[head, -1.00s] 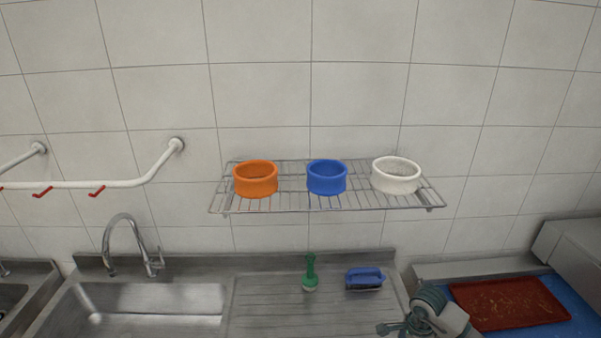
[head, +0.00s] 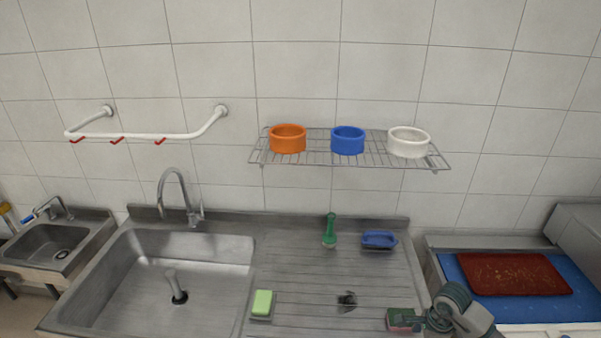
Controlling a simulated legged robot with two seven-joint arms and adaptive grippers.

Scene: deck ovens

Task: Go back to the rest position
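My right gripper (head: 420,321) shows at the lower right, on a teal and grey arm over the right end of the steel drainboard. Its fingertips are small and overlap a green and red sponge (head: 401,316) in the picture. I cannot tell whether they touch it or whether they are open or shut. My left gripper is not in view.
A wire shelf (head: 327,159) holds orange (head: 288,139), blue (head: 347,140) and white (head: 408,142) bowls. Below are a large sink (head: 180,275), a green-handled brush (head: 330,232), a blue brush (head: 379,239) and a green sponge (head: 262,303). A red board (head: 513,274) lies at right.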

